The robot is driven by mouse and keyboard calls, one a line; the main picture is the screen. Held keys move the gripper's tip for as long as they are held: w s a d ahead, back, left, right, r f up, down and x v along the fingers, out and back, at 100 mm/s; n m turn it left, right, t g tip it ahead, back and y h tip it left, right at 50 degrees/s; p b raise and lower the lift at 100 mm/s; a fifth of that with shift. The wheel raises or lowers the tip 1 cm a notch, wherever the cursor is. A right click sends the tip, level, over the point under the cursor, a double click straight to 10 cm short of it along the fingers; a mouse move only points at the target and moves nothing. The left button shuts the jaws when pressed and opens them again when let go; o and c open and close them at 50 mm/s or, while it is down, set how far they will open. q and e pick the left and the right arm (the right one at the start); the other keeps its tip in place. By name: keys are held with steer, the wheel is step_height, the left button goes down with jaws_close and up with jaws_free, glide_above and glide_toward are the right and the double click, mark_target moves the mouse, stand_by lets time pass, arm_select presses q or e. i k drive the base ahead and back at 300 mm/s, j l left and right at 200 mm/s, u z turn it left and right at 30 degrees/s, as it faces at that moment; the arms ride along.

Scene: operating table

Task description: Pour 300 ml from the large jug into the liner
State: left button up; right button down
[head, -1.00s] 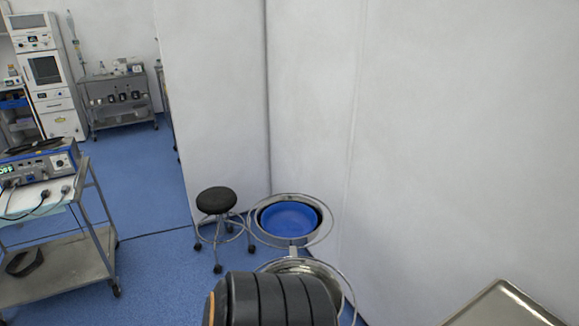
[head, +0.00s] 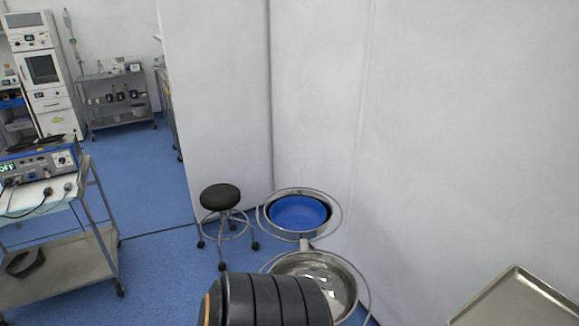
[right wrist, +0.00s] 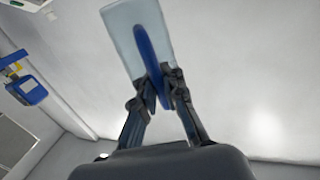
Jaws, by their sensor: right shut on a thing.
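The blue liner (head: 299,213) sits as a round bowl shape in the far ring of a metal basin stand. It looks empty from here. My right gripper (right wrist: 158,88) is shut on the blue handle (right wrist: 144,45) of a pale, see-through jug (right wrist: 121,32) in the right wrist view. How much liquid is in the jug cannot be told. The jug and right gripper do not show in the head view, so their position over the liner is not visible. My left gripper is in neither view.
A bare steel basin (head: 318,277) stands nearer than the liner, partly behind my dark arm link. A black stool (head: 220,197) stands left of the stand. A metal tray (head: 514,300) is at bottom right. A cart (head: 75,255) stands left. White walls close off the right.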

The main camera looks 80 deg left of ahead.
mark_target(295, 212)
steer(key=k, duration=0.5)
steer(key=u, duration=2.2)
steer(key=i+j, duration=1.5)
steer(key=i, duration=0.25)
